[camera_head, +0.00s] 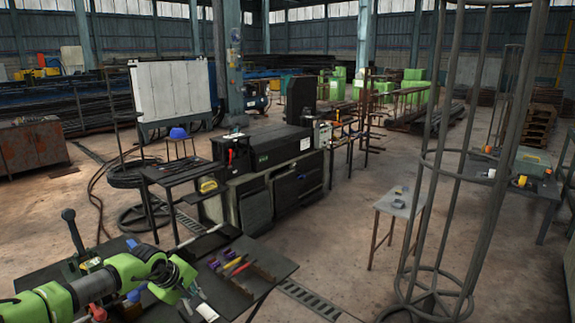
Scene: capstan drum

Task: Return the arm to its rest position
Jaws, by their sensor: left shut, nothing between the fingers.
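My left arm (85,288) is green and grey and reaches in from the lower left, over a dark workbench (268,262). My left gripper (188,292) is at the end of this arm, shut and empty, low in the view near the front of the bench. It is small, and its fingers are hard to make out. My right gripper is not in view.
Screwdriver-like tools (235,263) lie on the bench just right of the gripper. A dark upright lever (73,232) stands at the bench's left. A tall round metal cage (432,160) stands at right. A small table (402,201) stands behind, with open floor around it.

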